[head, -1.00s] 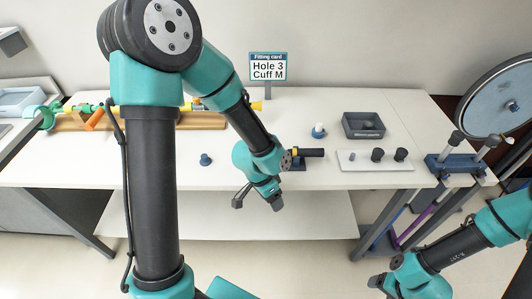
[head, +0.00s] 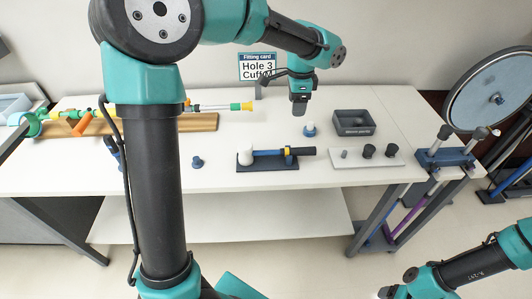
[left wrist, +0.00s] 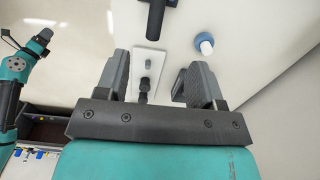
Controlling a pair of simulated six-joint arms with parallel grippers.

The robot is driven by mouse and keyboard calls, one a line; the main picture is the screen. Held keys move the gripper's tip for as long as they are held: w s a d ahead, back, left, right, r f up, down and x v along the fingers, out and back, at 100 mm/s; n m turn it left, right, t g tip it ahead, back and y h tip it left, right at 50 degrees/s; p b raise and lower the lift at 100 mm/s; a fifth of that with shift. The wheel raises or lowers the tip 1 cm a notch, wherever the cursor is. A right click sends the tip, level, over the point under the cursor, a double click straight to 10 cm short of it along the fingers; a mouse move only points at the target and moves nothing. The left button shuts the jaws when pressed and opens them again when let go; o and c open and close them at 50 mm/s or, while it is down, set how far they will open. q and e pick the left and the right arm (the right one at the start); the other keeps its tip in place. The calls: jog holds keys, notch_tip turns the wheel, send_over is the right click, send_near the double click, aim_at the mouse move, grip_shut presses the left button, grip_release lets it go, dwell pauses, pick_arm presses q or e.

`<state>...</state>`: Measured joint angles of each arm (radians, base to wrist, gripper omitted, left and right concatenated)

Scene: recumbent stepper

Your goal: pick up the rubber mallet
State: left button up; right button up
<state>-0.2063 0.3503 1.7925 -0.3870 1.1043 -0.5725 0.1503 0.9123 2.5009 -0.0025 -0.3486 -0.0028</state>
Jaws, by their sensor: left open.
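The rubber mallet (head: 268,153) lies along a dark holder (head: 265,165) on the white table, with a pale head at left, a blue handle, a yellow ring and a black grip at right. The black grip end (left wrist: 157,15) shows at the top edge of the left wrist view; the head is out of that view. My left gripper (head: 298,107) is open and empty, pointing down above the table, behind the mallet's grip end. Its two fingers (left wrist: 150,85) show apart in the left wrist view. My right gripper (head: 384,292) is partly visible at the bottom edge, its jaws unclear.
A blue stand with a white top (head: 310,129) and a dark tray (head: 353,123) stand near my left gripper. A white plate with several knobs (head: 338,160) lies right of the mallet. A small blue knob (head: 197,162) stands left. A fitting card (head: 257,67) stands at the back.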

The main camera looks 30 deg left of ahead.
pick_arm(q)
jog(key=shift+f, duration=0.1)
send_over(294, 149)
jog(key=f, duration=1.2)
jog(key=shift+s+a, duration=0.1)
jog(key=shift+a, duration=0.25)
jog(key=shift+f, duration=0.1)
jog(key=shift+d+f, duration=0.15)
jog(key=shift+f, duration=1.15)
jog(key=shift+d+f, duration=0.15)
jog(key=shift+f, duration=1.15)
grip_shut()
